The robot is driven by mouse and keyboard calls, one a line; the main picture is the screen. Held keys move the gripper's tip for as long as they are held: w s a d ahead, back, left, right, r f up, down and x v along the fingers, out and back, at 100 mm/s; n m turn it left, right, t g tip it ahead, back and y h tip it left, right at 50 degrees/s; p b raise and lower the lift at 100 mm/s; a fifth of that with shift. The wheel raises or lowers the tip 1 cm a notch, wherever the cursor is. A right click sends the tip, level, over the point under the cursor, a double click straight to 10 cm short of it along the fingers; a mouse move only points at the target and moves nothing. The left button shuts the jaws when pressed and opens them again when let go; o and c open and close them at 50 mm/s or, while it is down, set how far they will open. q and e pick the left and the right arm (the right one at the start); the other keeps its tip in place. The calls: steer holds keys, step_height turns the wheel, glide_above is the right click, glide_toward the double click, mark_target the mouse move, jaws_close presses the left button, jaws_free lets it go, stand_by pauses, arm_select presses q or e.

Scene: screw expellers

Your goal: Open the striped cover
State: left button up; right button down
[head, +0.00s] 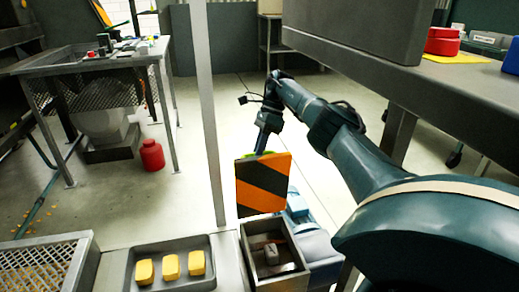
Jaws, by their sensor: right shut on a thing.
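The striped cover (264,171), orange with black diagonal bands, stands nearly upright behind a grey metal box (252,262). My right gripper (264,148) is at the cover's top edge and is shut on it; its fingertips are partly hidden. The box is open at the top, and a small grey block-like part (272,254) shows in its dark inside. I cannot tell whether the cover's lower edge touches the box. My left gripper is not in view.
A grey tray (222,258) with yellow blocks lies left of the box. A mesh-topped guard (45,265) is at far left. A blue motor-like unit (316,247) sits right of the box. A heavy bench (440,85) overhangs on the right.

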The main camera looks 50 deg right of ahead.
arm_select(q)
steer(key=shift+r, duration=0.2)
arm_select(e)
steer(key=shift+f, duration=0.5)
steer(key=c, duration=1.6)
jaws_free()
steer(key=shift+f, duration=0.1)
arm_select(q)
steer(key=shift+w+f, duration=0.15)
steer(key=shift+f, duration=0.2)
arm_select(e)
steer(key=shift+o, duration=1)
steer(key=shift+d+r, duration=0.1)
steer(key=shift+r, duration=0.1)
